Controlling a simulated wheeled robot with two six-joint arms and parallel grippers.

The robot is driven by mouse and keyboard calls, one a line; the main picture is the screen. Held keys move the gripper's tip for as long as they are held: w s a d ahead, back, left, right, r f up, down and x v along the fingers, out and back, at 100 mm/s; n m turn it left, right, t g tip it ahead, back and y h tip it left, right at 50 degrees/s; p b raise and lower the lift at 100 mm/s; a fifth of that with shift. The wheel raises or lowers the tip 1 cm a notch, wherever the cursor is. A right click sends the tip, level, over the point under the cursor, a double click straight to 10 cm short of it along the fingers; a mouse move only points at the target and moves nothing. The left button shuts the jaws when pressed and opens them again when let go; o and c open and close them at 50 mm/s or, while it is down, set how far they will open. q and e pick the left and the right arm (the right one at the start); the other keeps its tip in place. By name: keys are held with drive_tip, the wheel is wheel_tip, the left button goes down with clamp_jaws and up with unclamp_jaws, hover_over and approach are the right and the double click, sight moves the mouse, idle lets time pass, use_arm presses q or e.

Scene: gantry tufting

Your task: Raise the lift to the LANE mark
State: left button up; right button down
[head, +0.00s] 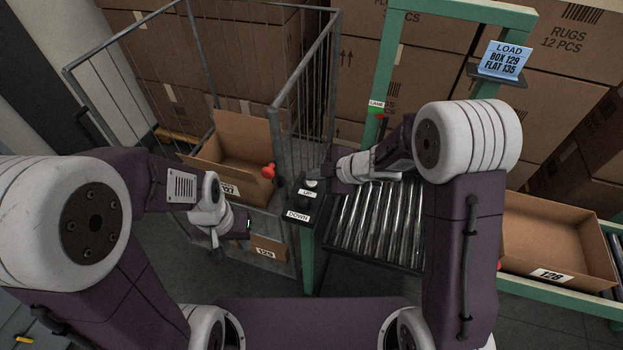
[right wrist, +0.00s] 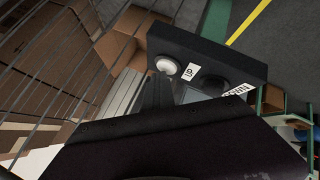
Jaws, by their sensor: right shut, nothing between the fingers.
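The lift's roller platform (head: 375,228) stands inside a green frame (head: 390,45). A dark control box (head: 296,206) carries UP and DOWN labels. In the right wrist view it has a white button (right wrist: 168,66) and a black button (right wrist: 214,85). My right gripper (head: 316,177) is shut and empty, its fingers (right wrist: 158,92) close to the white button; contact cannot be told. My left gripper (head: 246,224) hangs in front of the cage; its jaw state is unclear.
A wire cage (head: 276,105) at left holds an open carton (head: 235,160) labelled 127 and another box (head: 266,252) labelled 129. An open carton (head: 555,240) labelled 128 sits at right. A blue LOAD sign (head: 505,60) reads BOX 129, FLAT 135. Stacked cartons fill the back.

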sight(315, 183)
drive_tip(key=shift+r+p, duration=0.95)
drive_tip(key=shift+p, duration=0.1)
wheel_tip(315, 183, up, 5)
drive_tip(key=p, duration=0.5)
